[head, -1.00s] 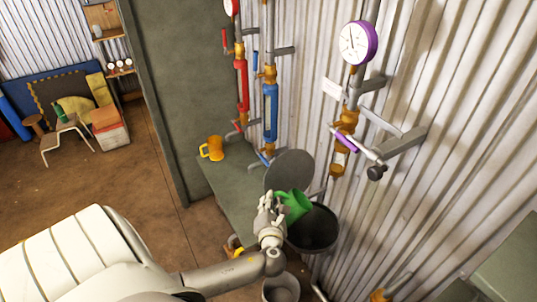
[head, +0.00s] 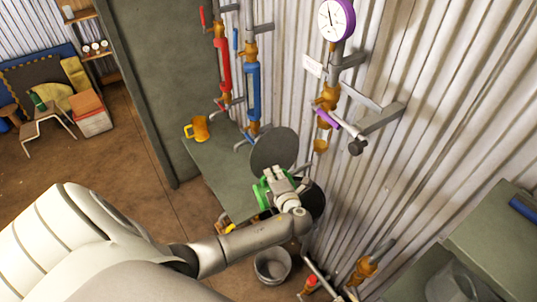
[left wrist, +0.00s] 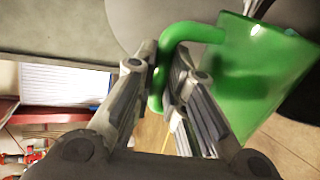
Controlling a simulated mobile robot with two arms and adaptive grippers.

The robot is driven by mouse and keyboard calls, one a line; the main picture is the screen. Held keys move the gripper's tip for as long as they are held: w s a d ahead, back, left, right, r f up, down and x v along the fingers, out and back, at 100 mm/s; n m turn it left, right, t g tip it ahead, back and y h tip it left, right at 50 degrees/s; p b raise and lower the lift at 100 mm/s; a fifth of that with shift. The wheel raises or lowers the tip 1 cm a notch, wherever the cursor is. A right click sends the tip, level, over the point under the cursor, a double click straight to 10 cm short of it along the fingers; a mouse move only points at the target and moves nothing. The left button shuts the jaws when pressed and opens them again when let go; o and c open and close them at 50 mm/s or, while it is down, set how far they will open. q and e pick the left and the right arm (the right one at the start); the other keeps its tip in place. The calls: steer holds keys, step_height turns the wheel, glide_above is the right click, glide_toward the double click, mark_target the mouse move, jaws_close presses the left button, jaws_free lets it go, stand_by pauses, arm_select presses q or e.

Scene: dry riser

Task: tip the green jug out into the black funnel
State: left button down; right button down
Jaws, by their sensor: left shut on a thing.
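The green jug (head: 262,193) shows in the head view, mostly hidden behind my left gripper (head: 275,177). The left wrist view shows its green body (left wrist: 255,78) at the right and its handle between the fingers of my left gripper (left wrist: 163,65). The gripper is shut on that handle, and the jug is off the bench. The black funnel (head: 317,199) is a dark round shape just right of the gripper, partly covered by it. I cannot tell the jug's exact tilt or see its contents. My right gripper is not in view.
A round grey disc (head: 274,149) stands behind the jug. An orange mug (head: 197,129) is on the grey-green bench (head: 213,160). A grey bucket (head: 272,265) stands below my left arm. Pipes with a purple gauge (head: 337,20) line the corrugated wall.

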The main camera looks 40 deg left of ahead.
mark_target(285, 172)
arm_select(q)
steer(key=shift+w+d+f+m+g, duration=0.1)
steer(key=shift+w+d+m+g, duration=0.2)
steer(key=shift+w+d+m, duration=0.45)
steer(key=shift+w+d+m+y, duration=0.15)
steer(key=shift+w+d+m, duration=0.05)
steer(key=shift+w, duration=0.25)
steer(key=shift+w+d+m+y, duration=0.15)
steer(key=shift+w+d, duration=0.05)
steer(key=shift+w, duration=0.2)
steer(key=shift+w+d+r+m+g, duration=0.1)
steer(key=shift+w+d+m+g, duration=0.05)
steer(key=shift+w+m+g, duration=0.15)
steer(key=shift+w+d+r+m+g, duration=0.1)
steer(key=shift+w+d+m, duration=0.1)
steer(key=shift+w, duration=0.2)
steer(key=shift+w+d+m+g+y, duration=0.3)
steer(key=shift+w+d+m+y, duration=0.2)
steer(key=shift+w+d+m, duration=0.3)
steer(key=shift+a+r, duration=0.1)
steer(key=shift+a, duration=0.05)
steer(key=shift+w, duration=0.15)
stand_by(0.7)
